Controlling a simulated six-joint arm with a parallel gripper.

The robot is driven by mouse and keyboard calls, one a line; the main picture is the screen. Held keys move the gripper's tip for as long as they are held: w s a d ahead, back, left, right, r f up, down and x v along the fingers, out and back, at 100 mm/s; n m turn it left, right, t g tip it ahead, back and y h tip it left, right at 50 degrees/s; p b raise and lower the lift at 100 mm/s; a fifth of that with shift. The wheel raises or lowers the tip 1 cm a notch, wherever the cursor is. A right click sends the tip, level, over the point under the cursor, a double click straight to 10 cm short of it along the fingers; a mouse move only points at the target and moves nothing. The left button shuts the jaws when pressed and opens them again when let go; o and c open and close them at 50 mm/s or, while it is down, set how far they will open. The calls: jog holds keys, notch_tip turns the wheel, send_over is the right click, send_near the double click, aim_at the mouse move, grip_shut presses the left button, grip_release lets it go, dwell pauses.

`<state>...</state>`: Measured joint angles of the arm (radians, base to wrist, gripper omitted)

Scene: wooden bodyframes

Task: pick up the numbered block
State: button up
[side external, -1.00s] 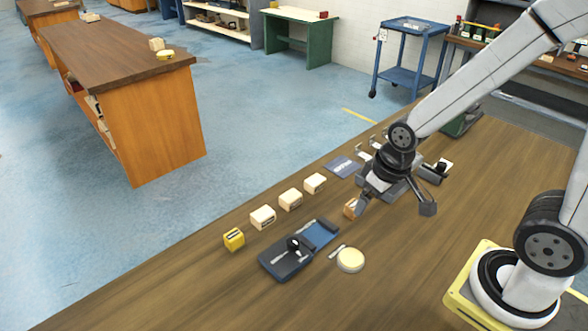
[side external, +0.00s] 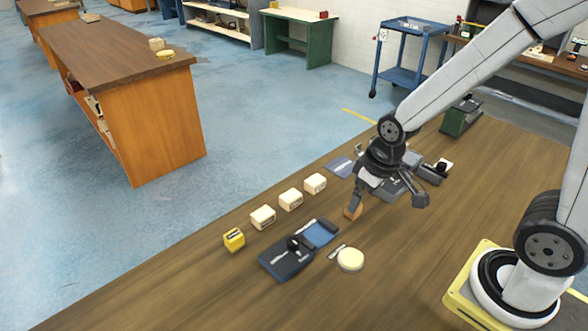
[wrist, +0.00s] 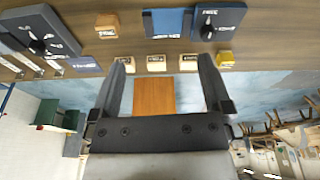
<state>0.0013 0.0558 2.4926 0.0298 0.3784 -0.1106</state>
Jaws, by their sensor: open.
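A row of cream blocks with dark markings stands on the table: one (side external: 263,217), a second (side external: 290,200) and a third (side external: 315,184). I cannot read a number on any of them. An orange wooden block (side external: 352,211) sits by the left finger, which partly covers it in the side view; it also shows at the upper left of the wrist view (wrist: 107,26). A yellow block (side external: 234,239) stands at the row's near end. My gripper (side external: 389,203) is open and empty above the table. In the wrist view the cream blocks (wrist: 157,63) show between and beside the fingertips.
A dark device with a knob (side external: 287,257) and a blue part (side external: 319,234) lies in front of the row. A round cream disc (side external: 350,260) lies to its right. Grey equipment (side external: 398,188) lies behind my gripper. The table's front left is clear.

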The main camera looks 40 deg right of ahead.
jog(key=w+a+f+n+g+y, duration=0.1)
jog(key=w+f+n, duration=0.1)
jog(key=w+n, duration=0.35)
jog(key=w+a+f+n+y, duration=0.1)
jog(key=w+f+n, duration=0.15)
jog(key=w, duration=0.55)
jog(key=n+g+y, duration=0.1)
jog(key=n+y, duration=0.1)
jog(key=n, duration=0.7)
send_near(263, 213)
notch_tip(263, 213, down, 3)
jog(key=shift+w+a+f, duration=0.2)
jog(key=shift+a+f, duration=0.15)
jog(key=shift+f, duration=0.15)
jog(key=shift+w+a+f, duration=0.15)
jog(key=shift+a+f, duration=0.2)
jog(key=shift+f, duration=0.15)
jog(key=shift+x, duration=2.6)
jog(key=shift+s+a, duration=0.15)
grip_shut()
jog(key=shift+r, duration=0.1)
jog(key=shift+r, duration=0.15)
